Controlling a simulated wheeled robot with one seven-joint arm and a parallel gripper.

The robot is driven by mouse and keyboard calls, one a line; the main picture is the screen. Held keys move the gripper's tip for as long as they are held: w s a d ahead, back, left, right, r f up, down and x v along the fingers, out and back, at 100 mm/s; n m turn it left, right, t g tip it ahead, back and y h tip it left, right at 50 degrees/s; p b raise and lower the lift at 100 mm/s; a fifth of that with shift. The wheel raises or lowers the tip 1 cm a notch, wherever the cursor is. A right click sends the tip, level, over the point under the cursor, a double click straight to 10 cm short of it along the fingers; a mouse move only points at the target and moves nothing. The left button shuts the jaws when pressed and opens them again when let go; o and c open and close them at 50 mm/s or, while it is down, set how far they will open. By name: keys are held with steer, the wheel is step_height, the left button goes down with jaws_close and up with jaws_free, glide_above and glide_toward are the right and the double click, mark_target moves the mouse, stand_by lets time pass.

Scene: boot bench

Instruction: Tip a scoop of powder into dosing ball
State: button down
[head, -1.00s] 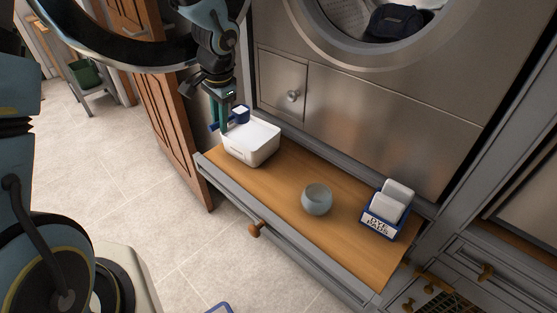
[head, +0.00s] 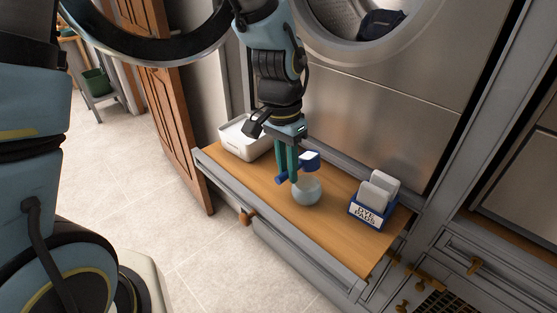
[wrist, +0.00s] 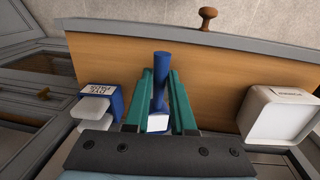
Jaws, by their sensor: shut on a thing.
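My gripper (head: 290,174) is shut on the blue handle of a scoop (head: 310,160) with white powder showing in its cup. The scoop is held level, just above and at the back of the dosing ball (head: 307,190), a round translucent pale cup on the wooden shelf. In the wrist view the blue scoop (wrist: 160,85) stands between the green fingers. The dosing ball is not visible there. The white powder tub (head: 240,150) is at the shelf's left end, partly behind my gripper; it also shows in the wrist view (wrist: 275,118).
A blue dye-pads holder (head: 367,215) with white pads stands at the shelf's right. The wooden pull-out shelf (head: 335,240) has bare room in front and between ball and holder. The metal machine front (head: 370,110) rises close behind.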

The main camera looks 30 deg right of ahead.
steer(key=f+g+b, duration=0.1)
steer(key=g, duration=0.1)
steer(key=f+g+h+b, duration=0.1)
steer(key=f+g, duration=0.1)
steer(key=w+f+g+h+b, duration=0.1)
steer(key=g, duration=0.2)
steer(key=shift+w+a+f, duration=0.1)
steer(key=shift+a+f, duration=0.05)
steer(key=shift+f, duration=0.25)
steer(key=shift+w+f+g+h, duration=0.1)
steer(key=shift+g+h, duration=0.25)
steer(key=shift+g, duration=0.9)
steer(key=shift+f+g+h, duration=0.1)
steer(key=shift+g+h, duration=0.25)
steer(key=shift+g, duration=0.9)
steer(key=shift+r, duration=0.1)
